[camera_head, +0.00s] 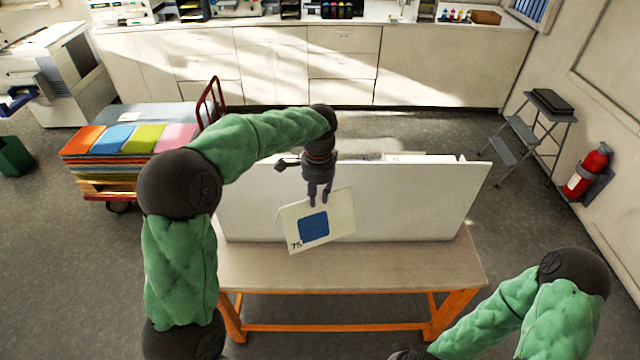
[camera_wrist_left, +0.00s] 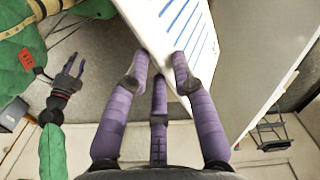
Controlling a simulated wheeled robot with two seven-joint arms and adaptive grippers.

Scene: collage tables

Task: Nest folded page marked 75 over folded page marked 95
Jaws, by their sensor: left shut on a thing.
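The folded page marked 75 (camera_head: 335,222) is cream with a blue square and hangs tilted in front of the white panel. My left gripper (camera_head: 319,198) is shut on its upper edge and holds it above the table. In the left wrist view, the purple fingertips (camera_wrist_left: 160,75) grip the page, whose white face with blue lines (camera_wrist_left: 188,30) shows. No page marked 95 can be made out. My right gripper (camera_wrist_left: 70,75) shows in the left wrist view with its fingers apart and empty; in the head view it is mostly cut off at the bottom edge.
A white upright panel (camera_head: 405,205) stands across the wooden table (camera_head: 350,270). White items (camera_head: 420,158) show partly behind its top edge. The table's front strip is clear. A loaded cart (camera_head: 110,170) stands left; a step stool (camera_head: 530,135) and fire extinguisher (camera_head: 588,172) are right.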

